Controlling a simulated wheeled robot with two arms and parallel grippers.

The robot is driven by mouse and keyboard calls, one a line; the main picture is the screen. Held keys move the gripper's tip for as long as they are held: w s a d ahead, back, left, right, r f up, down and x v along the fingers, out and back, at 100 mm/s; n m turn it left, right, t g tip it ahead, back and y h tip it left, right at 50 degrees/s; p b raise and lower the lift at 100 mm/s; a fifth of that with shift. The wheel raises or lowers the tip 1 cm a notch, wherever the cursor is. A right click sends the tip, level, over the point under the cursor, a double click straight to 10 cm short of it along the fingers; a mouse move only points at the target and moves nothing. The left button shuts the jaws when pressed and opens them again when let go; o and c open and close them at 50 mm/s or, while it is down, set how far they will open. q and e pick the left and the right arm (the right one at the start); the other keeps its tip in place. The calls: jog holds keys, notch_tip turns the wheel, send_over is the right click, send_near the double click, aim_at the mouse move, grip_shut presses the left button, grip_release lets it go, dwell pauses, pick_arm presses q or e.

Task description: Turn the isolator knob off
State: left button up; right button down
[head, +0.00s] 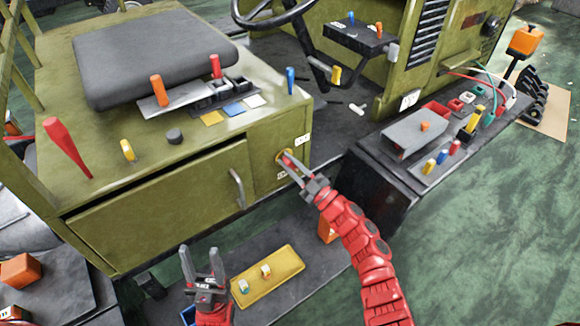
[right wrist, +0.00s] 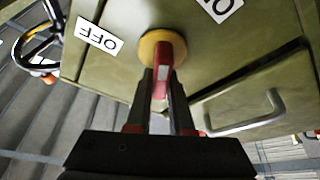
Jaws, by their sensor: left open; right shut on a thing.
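The isolator knob is a red handle on a round yellow base (right wrist: 152,47), set in the green side panel of the vehicle. White labels sit beside it: one reads OFF (right wrist: 99,38), and the other (right wrist: 218,8) is partly cut off. In the right wrist view the red handle (right wrist: 160,80) is between the fingers of my right gripper (right wrist: 161,85), which is shut on it. In the head view my right gripper (head: 290,165) reaches the panel and covers most of the knob. My left gripper (head: 203,265) is open and empty, low in front of the vehicle.
A metal door handle (head: 237,188) is left of the knob. A black side box (head: 400,165) with a grey unit and coloured switches stands to the right. A yellow tray (head: 268,276) lies on the step below.

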jog(key=n+g+b, duration=0.1)
jog(key=n, duration=0.1)
jog(key=n+g+b, duration=0.1)
jog(key=n, duration=0.1)
jog(key=f+n+g+b, duration=0.1)
jog(key=n, duration=0.2)
jog(key=shift+s+a, duration=0.2)
jog(key=shift+a, duration=0.05)
jog(key=n, duration=0.1)
jog(key=n+g+b, duration=0.1)
jog(key=n+b, duration=0.1)
jog(key=n, duration=0.1)
jog(key=shift+f+g+h, duration=0.25)
jog(key=shift+g+h, duration=0.05)
jog(key=shift+n+h+b, duration=0.3)
jog(key=shift+n+b, duration=0.1)
jog(key=shift+n, duration=0.6)
jog(key=shift+g, duration=0.3)
jog(key=c, duration=0.8)
grip_release()
jog(key=b+v, duration=0.1)
jog(key=v, duration=1.6)
jog(key=shift+s+b, duration=0.2)
jog(key=shift+b, duration=0.1)
